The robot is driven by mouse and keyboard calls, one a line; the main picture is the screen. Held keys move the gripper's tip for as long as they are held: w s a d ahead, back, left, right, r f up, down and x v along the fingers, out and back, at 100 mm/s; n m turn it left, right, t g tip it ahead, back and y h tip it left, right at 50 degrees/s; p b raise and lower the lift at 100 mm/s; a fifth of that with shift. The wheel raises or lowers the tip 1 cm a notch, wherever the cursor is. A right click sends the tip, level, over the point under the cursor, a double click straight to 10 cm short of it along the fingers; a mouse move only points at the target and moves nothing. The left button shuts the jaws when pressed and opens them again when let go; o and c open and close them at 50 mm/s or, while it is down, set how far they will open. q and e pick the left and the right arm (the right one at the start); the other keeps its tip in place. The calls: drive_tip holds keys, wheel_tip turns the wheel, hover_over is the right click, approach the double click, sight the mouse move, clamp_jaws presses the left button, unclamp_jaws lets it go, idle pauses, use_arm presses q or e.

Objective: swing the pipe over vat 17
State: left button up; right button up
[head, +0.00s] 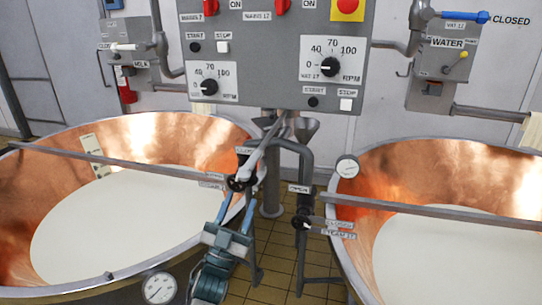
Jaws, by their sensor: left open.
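The grey pipe (306,160) rises between the two copper vats, and bends left near its top toward the left vat's rim. A small label (298,188) is on its upright part. A pale grey bar (262,150) slants down to a black knob at the left vat's rim; I cannot tell whether it belongs to the pipe. My left gripper (237,210) has blue fingers and is open, low at the left vat's right rim, below the black knob. My right gripper is not in view.
The left vat (100,150) and right vat both hold white liquid, with a grey bar across each. A control panel (270,50) hangs above the gap. A steam valve (302,221) labelled CLOSED and round gauges sit near the rims. Brown tiles (280,260) show between the vats.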

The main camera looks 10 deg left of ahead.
use_arm(q)
drive_tip(key=p, duration=0.3)
approach(251, 159)
drive_tip(key=a+x, duration=0.1)
drive_tip(key=x, duration=0.2)
drive_tip(key=w+r, duration=0.1)
drive_tip(key=w+d+r+p, duration=0.1)
drive_tip(key=w+d, duration=0.1)
drive_tip(key=shift+w+r+p, duration=0.35)
drive_tip(key=shift+w+r, duration=0.05)
drive_tip(key=shift+w+d+r, duration=0.1)
drive_tip(key=shift+w+r, duration=0.35)
drive_tip(key=shift+w, duration=0.1)
drive_tip(key=shift+p, duration=0.3)
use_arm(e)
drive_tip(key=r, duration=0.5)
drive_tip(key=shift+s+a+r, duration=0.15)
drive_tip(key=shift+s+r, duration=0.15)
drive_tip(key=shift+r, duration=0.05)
use_arm(q)
clamp_jaws()
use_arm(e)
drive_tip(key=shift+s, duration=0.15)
